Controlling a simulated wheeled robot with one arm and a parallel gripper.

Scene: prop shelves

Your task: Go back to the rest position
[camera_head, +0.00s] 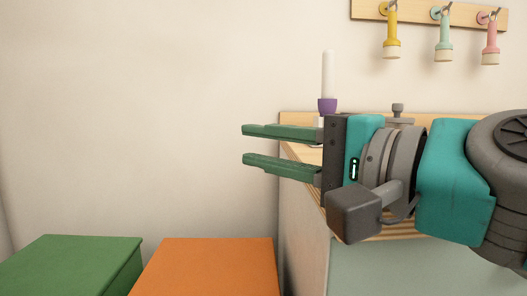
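My gripper (246,145) reaches in from the right and points left. Its two green fingers are spread apart with nothing between them. It is in front of the left end of a wooden-topped shelf unit (304,152), which my arm partly hides. The fingertips stick out past the unit's left edge, in front of the bare wall.
A white candle in a purple holder (327,105) stands on the unit behind my gripper. A green box (75,262) and an orange box (207,262) are below left. Yellow (391,32), mint (443,35) and pink (490,42) flashlights hang from a rack. The left wall area is clear.

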